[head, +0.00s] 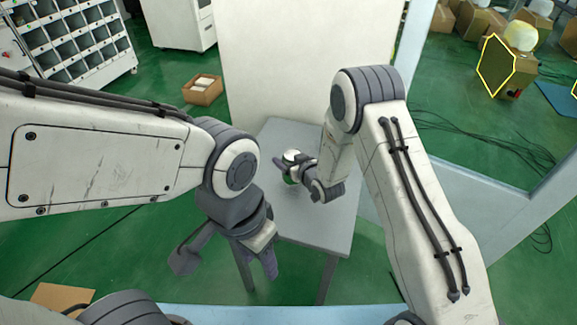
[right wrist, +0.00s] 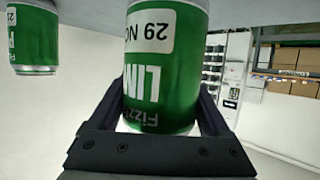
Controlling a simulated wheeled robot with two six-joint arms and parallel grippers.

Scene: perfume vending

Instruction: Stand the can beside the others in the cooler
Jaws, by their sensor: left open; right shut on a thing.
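My right gripper (head: 294,169) is shut on a green can (right wrist: 165,65) with a white label and "LIM" lettering. The can's pale top and some green show between the fingers in the head view, over the small grey table (head: 318,225). The picture in the right wrist view is upside down. A second green can (right wrist: 34,42) stands apart from the held one there, at the upper left by a grey surface. My left gripper (head: 226,258) is open and empty, in front of the table's left side. I cannot make out the cooler in these views.
A large white panel (head: 305,55) stands behind the table. A cardboard box (head: 203,90) lies on the green floor at the left, near a shelf rack (head: 75,45). Dark cables (head: 470,125) lie on the floor at the right. The table's front part looks clear.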

